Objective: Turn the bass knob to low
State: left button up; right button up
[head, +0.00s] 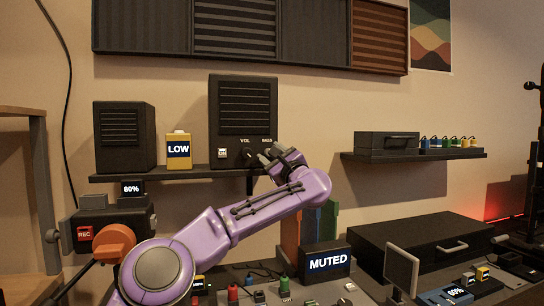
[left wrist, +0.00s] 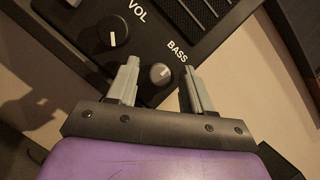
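The bass knob (left wrist: 160,74) is a small grey knob with a light pointer mark, under the BASS label on the black speaker (head: 243,110). In the left wrist view it sits between the two grey fingers of my left gripper (left wrist: 158,82), with gaps on both sides. My left gripper (head: 272,158) is open at the speaker's lower right and hides the knob in the head view. The larger black VOL knob (left wrist: 113,33) is left of it and also shows in the head view (head: 249,155). My right gripper is not in view.
The speaker stands on a dark wall shelf (head: 200,173) beside a smaller black speaker (head: 125,138). A second shelf (head: 412,155) is at right.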

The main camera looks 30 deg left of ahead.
pick_arm(q)
jog(key=shift+d, duration=0.15)
jog(key=b+v, duration=0.3)
jog(key=v, duration=0.7)
jog(key=shift+b, duration=0.3)
jog(key=shift+s+f, duration=0.15)
jog(key=shift+f, duration=0.05)
